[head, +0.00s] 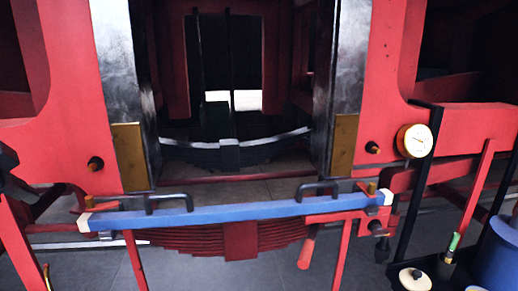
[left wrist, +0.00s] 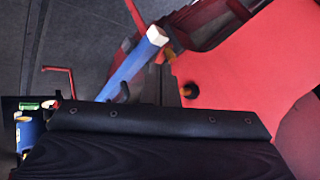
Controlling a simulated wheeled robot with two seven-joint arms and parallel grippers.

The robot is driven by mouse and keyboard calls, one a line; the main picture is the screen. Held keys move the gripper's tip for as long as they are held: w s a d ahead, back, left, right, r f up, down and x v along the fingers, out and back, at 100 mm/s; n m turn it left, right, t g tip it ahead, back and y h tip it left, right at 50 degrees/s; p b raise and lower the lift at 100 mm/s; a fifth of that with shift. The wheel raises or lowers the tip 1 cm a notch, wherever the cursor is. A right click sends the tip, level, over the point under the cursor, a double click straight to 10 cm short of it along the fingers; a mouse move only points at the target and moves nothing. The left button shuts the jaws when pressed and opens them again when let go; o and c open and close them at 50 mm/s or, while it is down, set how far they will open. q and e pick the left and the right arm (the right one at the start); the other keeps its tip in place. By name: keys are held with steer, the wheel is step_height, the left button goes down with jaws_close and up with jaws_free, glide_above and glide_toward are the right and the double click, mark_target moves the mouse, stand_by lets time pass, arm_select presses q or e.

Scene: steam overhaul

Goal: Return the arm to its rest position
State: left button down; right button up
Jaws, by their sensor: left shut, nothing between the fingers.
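Only a dark piece of my left gripper (head: 8,160) shows at the left edge of the head view, in front of the red frame. It is shut and empty, apart from the blue bar. In the left wrist view, a dark body with bolts, which I take to be part of my left arm or gripper, fills the bottom; no fingertips can be made out there. My right gripper is not in view.
A blue bar (head: 240,214) with black handles and white ends lies across the red frame (head: 72,100); it also shows in the left wrist view (left wrist: 132,70). A dial gauge (head: 414,141) and a tool cart with a blue container (head: 498,255) stand at right.

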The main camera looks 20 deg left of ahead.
arm_select(q)
steer(key=w+d+f+n+h, duration=0.1)
steer(key=w+d+f+h, duration=0.15)
steer(key=d+f, duration=0.45)
steer(key=w+d+f+n+h, duration=0.1)
steer(key=w+d+f, duration=0.2)
steer(key=d+f, duration=0.35)
steer(key=s+d+f+n+h, duration=0.1)
steer(key=s+d+f+n, duration=0.1)
steer(key=d+f, duration=0.5)
steer(key=s+d+f+n+g+h, duration=0.1)
steer(key=s+d+f+n, duration=0.1)
steer(key=d+f, duration=0.6)
steer(key=d+n, duration=0.1)
steer(key=d, duration=0.2)
steer(key=shift+s+d, duration=0.15)
steer(key=shift+s, duration=0.05)
steer(key=shift+h, duration=0.25)
